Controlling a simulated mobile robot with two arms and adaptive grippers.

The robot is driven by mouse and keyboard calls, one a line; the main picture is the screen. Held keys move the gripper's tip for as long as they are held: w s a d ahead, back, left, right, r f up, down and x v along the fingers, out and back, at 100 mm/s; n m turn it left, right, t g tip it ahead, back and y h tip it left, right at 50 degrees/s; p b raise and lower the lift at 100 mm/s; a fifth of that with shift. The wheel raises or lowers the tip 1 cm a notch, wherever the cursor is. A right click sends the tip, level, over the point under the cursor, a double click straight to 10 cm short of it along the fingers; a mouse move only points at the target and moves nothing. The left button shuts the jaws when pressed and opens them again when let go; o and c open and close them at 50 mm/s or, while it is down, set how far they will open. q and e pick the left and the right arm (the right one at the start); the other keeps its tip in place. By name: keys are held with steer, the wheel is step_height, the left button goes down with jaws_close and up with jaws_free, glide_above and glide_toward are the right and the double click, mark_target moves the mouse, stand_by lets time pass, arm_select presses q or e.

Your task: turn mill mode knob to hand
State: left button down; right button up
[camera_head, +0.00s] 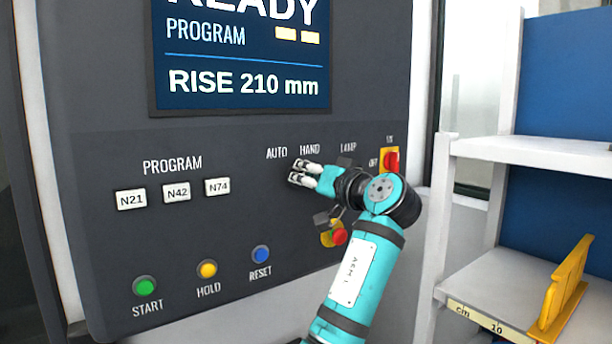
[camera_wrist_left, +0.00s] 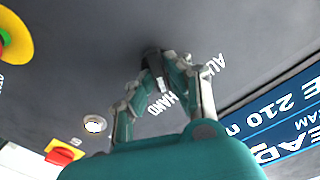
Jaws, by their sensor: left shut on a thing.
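The mill mode knob (camera_wrist_left: 150,53) is a small dark knob on the grey panel (camera_head: 110,235), below the labels AUTO (camera_head: 277,153) and HAND (camera_head: 310,149). My left gripper (camera_head: 296,173) reaches it from the lower right in the head view, and its fingers cover most of the knob there. In the left wrist view the fingers (camera_wrist_left: 157,66) converge and are shut on the knob. Which label the knob points to cannot be told. My right gripper is in neither view.
The LAMP control (camera_head: 344,162) and a red switch on yellow (camera_head: 391,160) sit right of the gripper. A red button (camera_head: 340,236) is close beside my arm. START, HOLD and RESET buttons are lower left. A white shelf (camera_head: 540,151) stands at the right.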

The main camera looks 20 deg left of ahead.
mark_target(296, 123)
arm_select(q)
steer(key=shift+r+m, duration=0.25)
steer(key=shift+m, duration=0.15)
steer(key=c, duration=1.6)
jaws_free()
steer(key=o, duration=0.3)
steer(key=shift+w+f, duration=0.1)
steer(key=shift+f, duration=0.1)
steer(key=shift+r, duration=0.1)
step_height(296, 123, up, 10)
steer(key=shift+f, duration=0.1)
